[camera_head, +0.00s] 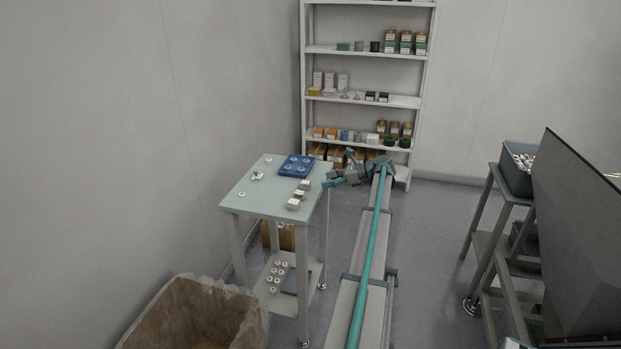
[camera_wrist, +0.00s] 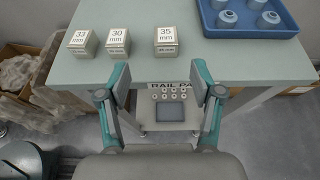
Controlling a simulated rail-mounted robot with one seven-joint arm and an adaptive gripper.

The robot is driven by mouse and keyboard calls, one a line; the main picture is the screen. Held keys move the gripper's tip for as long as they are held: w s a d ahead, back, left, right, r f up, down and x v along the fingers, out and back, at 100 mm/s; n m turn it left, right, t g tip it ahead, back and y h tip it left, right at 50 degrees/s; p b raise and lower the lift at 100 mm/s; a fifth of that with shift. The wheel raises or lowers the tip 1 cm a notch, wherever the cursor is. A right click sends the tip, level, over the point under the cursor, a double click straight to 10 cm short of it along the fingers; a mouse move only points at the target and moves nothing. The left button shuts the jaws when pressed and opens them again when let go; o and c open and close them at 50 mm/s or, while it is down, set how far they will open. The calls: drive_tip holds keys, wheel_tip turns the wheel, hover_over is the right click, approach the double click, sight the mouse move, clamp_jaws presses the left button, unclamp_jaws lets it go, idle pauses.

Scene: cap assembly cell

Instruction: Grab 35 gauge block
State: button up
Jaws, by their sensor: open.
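The 35 gauge block (camera_wrist: 166,41) is a pale block with a label reading "35 mm" on top. In the wrist view it stands on the table (camera_wrist: 240,62) near the table's edge, just left of the blue tray. My gripper (camera_wrist: 164,85) is open and empty, its fingers spread below the block in the picture, apart from it. Two similar blocks stand to its left: the 30 block (camera_wrist: 118,43) and the 33 block (camera_wrist: 82,43). In the head view my gripper (camera_head: 333,183) is beside the table's right edge, near the row of blocks (camera_head: 299,195).
A blue tray (camera_wrist: 213,29) with several pale caps stands to the right of the 35 block; it also shows in the head view (camera_head: 283,166). A lower shelf with several small rings (camera_wrist: 172,97) shows under the table. A stocked shelf rack (camera_head: 365,97) stands behind.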

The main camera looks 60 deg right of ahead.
sight(309, 183)
drive_tip(key=p+x, duration=0.1)
drive_tip(key=x, duration=0.4)
drive_tip(key=shift+w+d+r, duration=0.1)
drive_tip(key=shift+d, duration=0.05)
drive_tip(key=shift+d+p+x, duration=0.15)
drive_tip(key=shift+p+x, duration=0.35)
drive_tip(key=shift+x, duration=0.9)
drive_tip(key=shift+d+p+x, duration=0.15)
drive_tip(key=shift+p+x, duration=0.3)
drive_tip(key=shift+x, duration=1)
clamp_jaws()
